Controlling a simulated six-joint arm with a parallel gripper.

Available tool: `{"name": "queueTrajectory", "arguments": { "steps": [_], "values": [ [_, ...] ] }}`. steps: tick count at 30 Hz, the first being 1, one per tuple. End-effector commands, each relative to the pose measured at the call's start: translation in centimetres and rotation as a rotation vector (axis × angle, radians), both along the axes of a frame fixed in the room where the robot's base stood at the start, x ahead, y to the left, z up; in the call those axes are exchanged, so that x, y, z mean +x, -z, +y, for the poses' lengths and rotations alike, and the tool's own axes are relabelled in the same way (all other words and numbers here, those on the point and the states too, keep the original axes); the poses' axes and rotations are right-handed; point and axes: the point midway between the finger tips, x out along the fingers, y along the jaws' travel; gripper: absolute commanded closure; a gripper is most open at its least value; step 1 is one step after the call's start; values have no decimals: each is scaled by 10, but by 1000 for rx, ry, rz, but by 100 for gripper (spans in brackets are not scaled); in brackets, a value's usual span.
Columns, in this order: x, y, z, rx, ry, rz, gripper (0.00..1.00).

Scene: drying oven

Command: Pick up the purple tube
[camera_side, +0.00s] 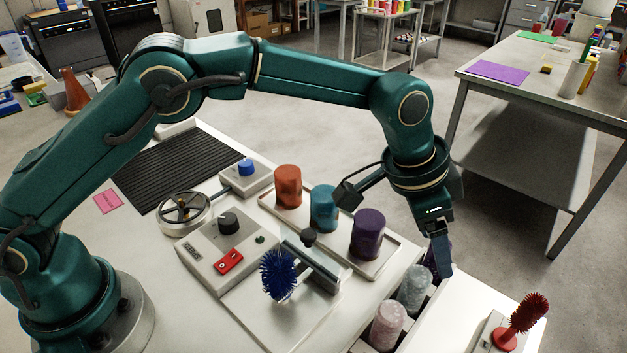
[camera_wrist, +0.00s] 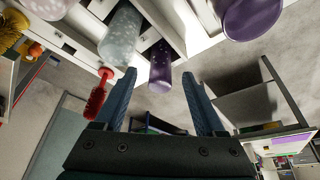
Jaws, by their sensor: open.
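A speckled purple tube (camera_side: 432,262) stands in the end place of a white rack, mostly hidden behind my gripper in the side view. In the wrist view this speckled purple tube (camera_wrist: 161,68) shows between the two fingertips. My gripper (camera_side: 443,266) points down at the rack's far end, and its fingers (camera_wrist: 159,76) are open, one on each side of the tube in the picture. I cannot tell whether they touch it. A larger plain purple cylinder (camera_side: 368,234) stands on a tray; it also shows in the wrist view (camera_wrist: 252,16).
A grey speckled tube (camera_side: 414,288) and a pink one (camera_side: 388,325) stand in the same rack. Orange (camera_side: 288,186) and teal (camera_side: 323,208) cylinders share the tray (camera_side: 392,254). A red brush (camera_side: 526,314) stands at right, a blue brush (camera_side: 278,274) in front.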

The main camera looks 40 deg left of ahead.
Motion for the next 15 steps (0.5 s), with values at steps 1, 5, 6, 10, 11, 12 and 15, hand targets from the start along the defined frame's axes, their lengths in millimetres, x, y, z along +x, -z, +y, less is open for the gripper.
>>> {"name": "queueTrajectory", "arguments": {
  "steps": [1, 5, 6, 10, 11, 12, 15],
  "values": [
    [1, 8, -2, 1, 0, 3, 28],
    [5, 20, -5, 0, -1, 2, 28],
    [6, 23, -6, 0, -1, 2, 28],
    [8, 29, -8, 0, -1, 0, 28],
    [8, 29, -8, -1, -1, 0, 28],
    [9, 29, -8, -1, -1, 0, 28],
    [9, 29, -8, -1, -1, 0, 28]
  ]
}}
